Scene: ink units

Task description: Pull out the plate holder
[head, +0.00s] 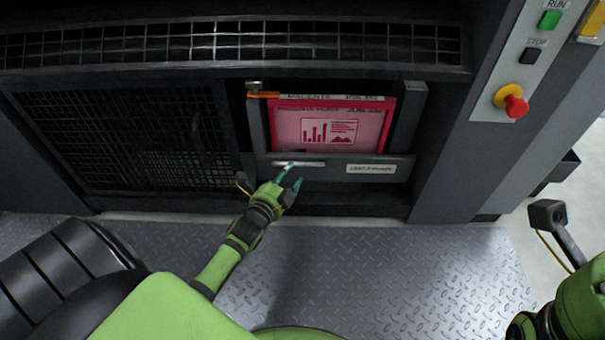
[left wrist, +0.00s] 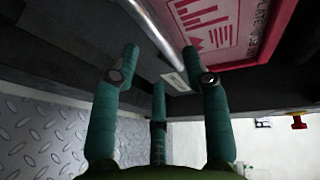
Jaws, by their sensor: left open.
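The plate holder (head: 345,168) is a dark drawer-like frame in the machine front, with a pale bar handle (head: 298,164) and a label at its right. A red-framed plate with a pink chart (head: 330,128) sits in it. My left gripper (head: 292,177) is open at the handle, its teal fingers just below and in front of the bar. In the left wrist view, the handle (left wrist: 163,37) runs between the two upper fingertips of my left gripper (left wrist: 161,62); contact cannot be told. My right gripper's fingers are out of view.
A dark mesh panel (head: 125,137) lies left of the holder. An orange-tipped latch (head: 263,95) is at its upper left. The control column at right carries a red stop knob (head: 511,101) and a green button (head: 550,19). The diamond-plate floor (head: 400,270) in front is clear.

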